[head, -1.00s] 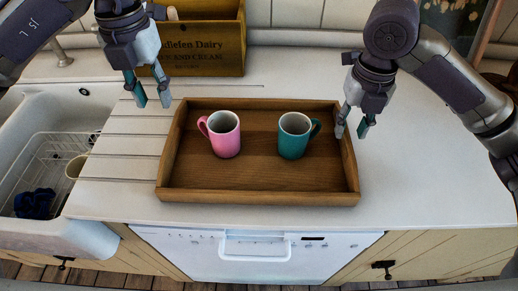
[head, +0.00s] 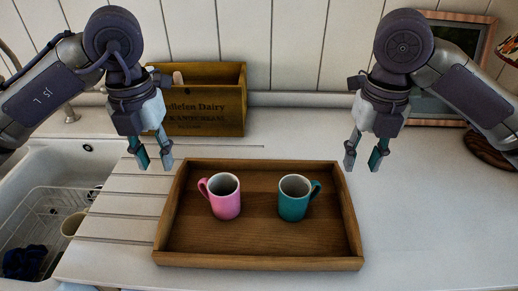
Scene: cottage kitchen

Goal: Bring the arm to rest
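My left gripper (head: 154,164) is open and empty, hanging above the counter just past the left back corner of the wooden tray (head: 262,262). My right gripper (head: 363,163) is open and empty, hanging near the tray's right back corner. Both point down with their fingers apart. A pink mug (head: 227,204) stands upright in the left half of the tray, its handle to the left. A teal mug (head: 292,204) stands upright in the right half, its handle to the right. Neither gripper touches a mug.
A wooden dairy crate (head: 205,118) stands against the back wall, behind my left gripper. The sink (head: 25,178) at left holds a wire rack (head: 45,208), a cream cup (head: 72,225) and a dark blue item (head: 25,262). A picture frame (head: 440,105) leans at the back right.

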